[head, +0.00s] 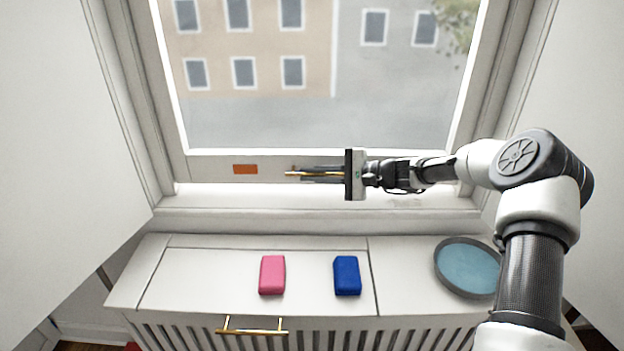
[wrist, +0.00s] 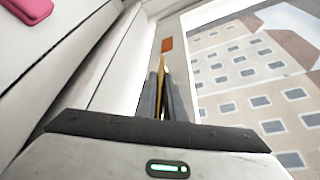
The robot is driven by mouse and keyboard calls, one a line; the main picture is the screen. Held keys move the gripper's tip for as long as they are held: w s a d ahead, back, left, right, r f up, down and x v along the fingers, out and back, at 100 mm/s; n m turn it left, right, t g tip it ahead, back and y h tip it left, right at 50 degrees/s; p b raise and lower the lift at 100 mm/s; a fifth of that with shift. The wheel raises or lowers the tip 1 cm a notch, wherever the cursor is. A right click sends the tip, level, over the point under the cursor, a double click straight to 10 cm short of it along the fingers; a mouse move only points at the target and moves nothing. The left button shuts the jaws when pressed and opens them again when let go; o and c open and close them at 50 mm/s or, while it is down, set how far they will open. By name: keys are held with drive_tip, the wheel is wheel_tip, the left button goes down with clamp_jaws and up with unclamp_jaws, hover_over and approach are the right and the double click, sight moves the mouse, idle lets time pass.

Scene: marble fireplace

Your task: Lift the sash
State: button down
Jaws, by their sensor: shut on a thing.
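The window sash (head: 222,168) has a pale grey-white frame around a large pane, with its bottom rail just above the sill. It also shows in the wrist view (wrist: 182,70). A brass handle (head: 292,174) runs along the bottom rail; in the wrist view the brass bar (wrist: 164,68) lies between the two dark fingers. My gripper (head: 305,173) reaches in from the right and is shut on this handle. The fingers and palm hide part of the handle. I cannot tell whether there is a gap under the rail.
An orange label (head: 245,169) is on the rail, left of the handle. Below the sill (head: 300,222), a white cabinet top carries a pink block (head: 272,275), a blue block (head: 347,276) and a round blue-grey dish (head: 468,268). A brass pull (head: 252,331) sticks out in front.

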sight(313, 33)
wheel_tip(313, 33, up, 36)
drive_tip(key=p, duration=1.6)
drive_tip(key=shift+f, duration=0.2)
drive_tip(key=c, duration=1.8)
unclamp_jaws()
drive_tip(key=shift+f, duration=0.1)
drive_tip(key=shift+c, duration=0.2)
drive_tip(key=shift+d, duration=0.1)
drive_tip(key=b+v, duration=0.1)
drive_tip(key=v, duration=1.6)
drive_tip(key=shift+s, duration=0.1)
